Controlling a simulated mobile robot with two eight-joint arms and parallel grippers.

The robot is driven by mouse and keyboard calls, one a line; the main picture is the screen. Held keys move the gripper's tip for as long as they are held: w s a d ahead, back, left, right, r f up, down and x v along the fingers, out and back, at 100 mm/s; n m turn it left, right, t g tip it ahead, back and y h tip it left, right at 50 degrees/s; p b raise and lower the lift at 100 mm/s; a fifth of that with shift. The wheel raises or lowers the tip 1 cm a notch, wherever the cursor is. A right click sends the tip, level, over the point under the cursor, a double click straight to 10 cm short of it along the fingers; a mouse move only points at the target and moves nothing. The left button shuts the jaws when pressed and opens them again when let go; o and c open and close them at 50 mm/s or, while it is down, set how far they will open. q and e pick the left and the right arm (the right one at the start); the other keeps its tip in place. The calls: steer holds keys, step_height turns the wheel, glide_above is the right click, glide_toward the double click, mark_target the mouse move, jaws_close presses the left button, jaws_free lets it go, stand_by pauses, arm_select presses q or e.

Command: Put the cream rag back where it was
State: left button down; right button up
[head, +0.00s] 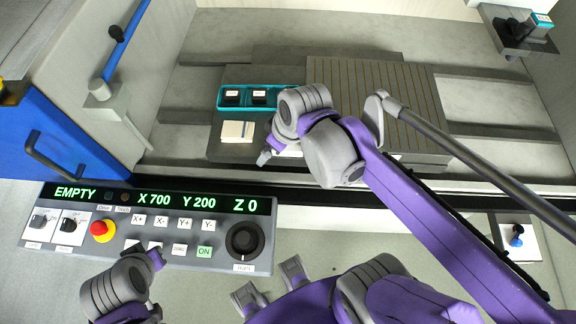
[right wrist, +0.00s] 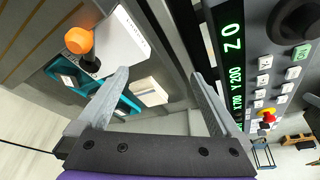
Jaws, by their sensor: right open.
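A flat cream square, which looks like the folded cream rag (head: 237,131), lies on the dark plate below the teal tray (head: 219,103). It also shows in the right wrist view (right wrist: 149,91), beyond and between my fingers. My right gripper (head: 265,157) is over the front edge of the machine bed, to the lower right of the cream square. Its two fingers (right wrist: 162,76) are apart with nothing between them.
A white block with an orange knob (right wrist: 79,40) stands near the right gripper, mostly hidden in the head view. The control panel (head: 190,262) runs along the front. A slatted plate (head: 375,100) lies right of the tray. Bare grey bed (head: 490,95) is further right.

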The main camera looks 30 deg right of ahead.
steer(key=s+f+m+t+h, duration=0.1)
steer(key=s+f+m, duration=0.3)
steer(key=s, duration=0.3)
steer(key=shift+d+f+m, duration=0.3)
steer(key=shift+d+f, duration=0.1)
steer(key=shift+f, duration=0.15)
arm_select(q)
steer(key=shift+w+r+p, duration=0.2)
steer(key=shift+r+p, duration=0.25)
steer(key=shift+r, duration=0.05)
steer(key=shift+w+r+p, duration=0.15)
steer(key=shift+r+p, duration=0.25)
steer(key=shift+r, duration=0.1)
arm_select(e)
steer(key=shift+w+r, duration=0.15)
steer(key=shift+r, duration=0.35)
steer(key=shift+w+r, duration=0.15)
steer(key=shift+r, duration=0.35)
arm_select(q)
steer(key=shift+s, duration=0.1)
arm_select(e)
steer(key=shift+s, duration=0.1)
